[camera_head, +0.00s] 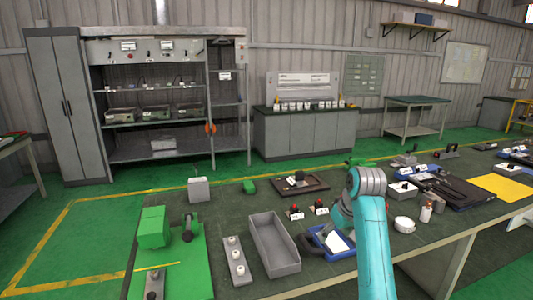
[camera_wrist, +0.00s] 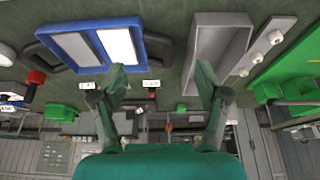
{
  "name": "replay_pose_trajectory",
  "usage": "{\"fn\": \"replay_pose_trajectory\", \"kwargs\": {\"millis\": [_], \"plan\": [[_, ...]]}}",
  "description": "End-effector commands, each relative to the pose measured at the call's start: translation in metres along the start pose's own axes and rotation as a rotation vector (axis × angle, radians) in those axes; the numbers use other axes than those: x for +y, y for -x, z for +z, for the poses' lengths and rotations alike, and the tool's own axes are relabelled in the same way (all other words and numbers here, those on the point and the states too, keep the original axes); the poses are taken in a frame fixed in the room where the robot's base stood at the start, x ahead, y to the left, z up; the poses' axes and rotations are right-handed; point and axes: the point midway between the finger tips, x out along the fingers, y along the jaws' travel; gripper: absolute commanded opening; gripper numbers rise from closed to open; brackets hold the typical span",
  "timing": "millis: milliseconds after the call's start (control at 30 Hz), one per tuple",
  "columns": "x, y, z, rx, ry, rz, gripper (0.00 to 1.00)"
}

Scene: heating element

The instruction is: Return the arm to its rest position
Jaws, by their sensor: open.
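My gripper (camera_wrist: 161,78) shows in the wrist view with its two green fingers spread wide apart. Nothing is between them. They are above the dark workbench (camera_wrist: 165,55), between a blue tray (camera_wrist: 141,47) with light panels and a grey open bin (camera_wrist: 196,52). In the head view my teal arm rises from the lower right and bends over the bench. The gripper is mostly hidden behind the arm there, close to the blue tray (camera_head: 343,252).
The grey bin (camera_head: 262,241) and a green machine (camera_head: 153,228) stand left of my arm. A white round container (camera_head: 404,225) and a small bottle (camera_head: 426,213) stand to its right. A black tray (camera_head: 312,185) lies behind. Shelving (camera_head: 157,153) and a cabinet (camera_head: 300,135) line the wall.

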Motion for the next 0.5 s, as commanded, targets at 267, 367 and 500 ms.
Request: {"fn": "replay_pose_trajectory", "kwargs": {"millis": [267,367,500], "plan": [[-0.003,-0.026,0.015,0.021,-0.012,0.007,0.75],[-0.004,-0.038,0.022,0.031,-0.018,0.011,0.75],[-0.007,-0.058,0.035,0.050,-0.027,0.017,0.75]]}}
